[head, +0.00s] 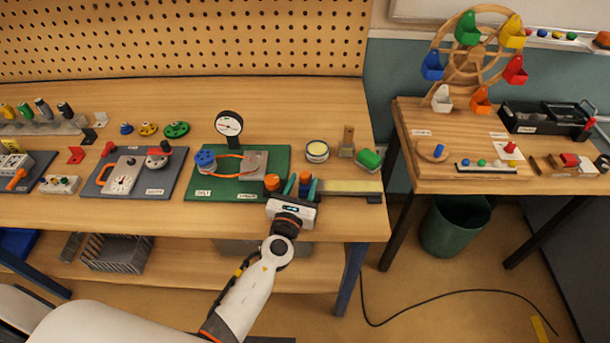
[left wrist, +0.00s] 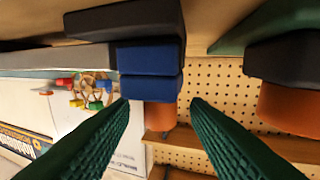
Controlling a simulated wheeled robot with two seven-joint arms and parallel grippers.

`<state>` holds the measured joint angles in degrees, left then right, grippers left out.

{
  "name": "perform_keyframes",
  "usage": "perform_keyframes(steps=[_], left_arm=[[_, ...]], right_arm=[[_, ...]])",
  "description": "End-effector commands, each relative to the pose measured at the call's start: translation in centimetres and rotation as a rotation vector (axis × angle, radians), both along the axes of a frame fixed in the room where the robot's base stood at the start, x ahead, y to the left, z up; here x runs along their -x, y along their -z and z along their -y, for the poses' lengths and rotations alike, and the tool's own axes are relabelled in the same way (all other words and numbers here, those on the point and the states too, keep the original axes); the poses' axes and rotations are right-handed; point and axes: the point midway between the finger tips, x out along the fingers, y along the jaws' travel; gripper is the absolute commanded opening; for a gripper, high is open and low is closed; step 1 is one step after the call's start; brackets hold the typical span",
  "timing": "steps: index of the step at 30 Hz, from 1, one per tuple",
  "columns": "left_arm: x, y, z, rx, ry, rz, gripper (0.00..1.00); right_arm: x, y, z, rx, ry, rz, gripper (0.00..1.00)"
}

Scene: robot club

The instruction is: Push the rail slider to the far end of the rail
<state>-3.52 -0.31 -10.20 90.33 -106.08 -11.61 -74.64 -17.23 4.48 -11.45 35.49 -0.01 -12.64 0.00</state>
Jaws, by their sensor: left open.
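The rail (head: 347,187) is a long, low bar with a pale top strip, lying near the front right edge of the workbench. The rail slider, a blue block with an orange knob (head: 305,177), is at the left part of the rail. In the left wrist view the slider's blue block (left wrist: 150,72) is ahead of the fingertips, with its orange knob below it. My left gripper (head: 301,186) is open, with one green finger on each side of the knob. I cannot tell whether either finger touches it. My right gripper is not in view.
Another orange knob (head: 272,182) stands just left of my left gripper, beside the green board (head: 225,188). A gap separates the workbench from the right table (head: 455,185).

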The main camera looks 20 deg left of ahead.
Motion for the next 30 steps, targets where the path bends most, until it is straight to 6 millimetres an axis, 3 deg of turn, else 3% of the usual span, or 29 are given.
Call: perform_keyframes(steps=[6,16,24,30], left_arm=[[-2.3,0.0,0.0,0.002,-0.001,0.000,0.43],[-2.6,0.1,-0.1,0.002,-0.001,-0.001,0.43],[-2.6,0.0,-0.1,0.002,-0.001,0.000,0.00],[-2.6,0.0,-0.1,0.002,-0.001,0.000,0.00]], right_arm=[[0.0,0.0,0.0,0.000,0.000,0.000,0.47],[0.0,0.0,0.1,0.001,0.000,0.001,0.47],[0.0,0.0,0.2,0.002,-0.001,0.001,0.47],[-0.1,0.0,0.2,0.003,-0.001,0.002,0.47]])
